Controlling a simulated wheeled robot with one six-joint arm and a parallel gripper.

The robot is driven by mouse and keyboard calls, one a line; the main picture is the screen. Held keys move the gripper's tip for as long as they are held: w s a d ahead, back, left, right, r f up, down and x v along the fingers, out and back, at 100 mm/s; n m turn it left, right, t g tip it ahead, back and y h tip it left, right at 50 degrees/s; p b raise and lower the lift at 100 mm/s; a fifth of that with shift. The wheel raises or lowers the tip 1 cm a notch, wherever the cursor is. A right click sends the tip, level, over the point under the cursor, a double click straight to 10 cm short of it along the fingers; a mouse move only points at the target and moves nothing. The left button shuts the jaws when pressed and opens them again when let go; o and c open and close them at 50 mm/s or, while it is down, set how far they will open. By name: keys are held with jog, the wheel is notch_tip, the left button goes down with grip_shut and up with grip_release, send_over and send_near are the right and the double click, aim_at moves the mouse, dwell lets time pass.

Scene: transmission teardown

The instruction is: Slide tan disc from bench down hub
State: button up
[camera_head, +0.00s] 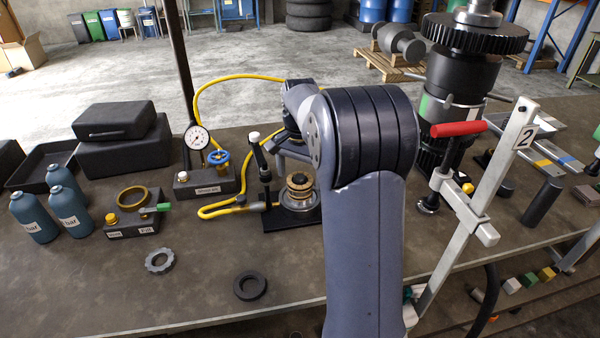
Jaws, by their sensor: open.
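The hub (299,204) stands on a black base plate, with a silver lower ring. A stack of tan and dark discs (300,187) sits around it; I cannot tell which of these is the task's tan disc. A brass-tan ring (133,196) lies on a dark block to the left. My gripper (294,161) shows partly above the stack, pointing down and open. My arm hides much of it, and I cannot tell whether its fingers touch the top disc.
A black ring (250,286) and a grey toothed ring (159,261) lie on the bench front. A yellow hose (222,208), a gauge (197,137) and a black post (264,180) stand left of the hub. A red-handled clamp (458,129) and a large gear shaft (461,75) stand right.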

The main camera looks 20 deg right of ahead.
notch_tip(320, 180, up, 18)
jog(key=p, duration=0.7)
jog(key=shift+p, duration=0.4)
jog(key=shift+f, duration=0.25)
jog(key=shift+f+b, duration=4.05)
jog(key=shift+f, duration=0.85)
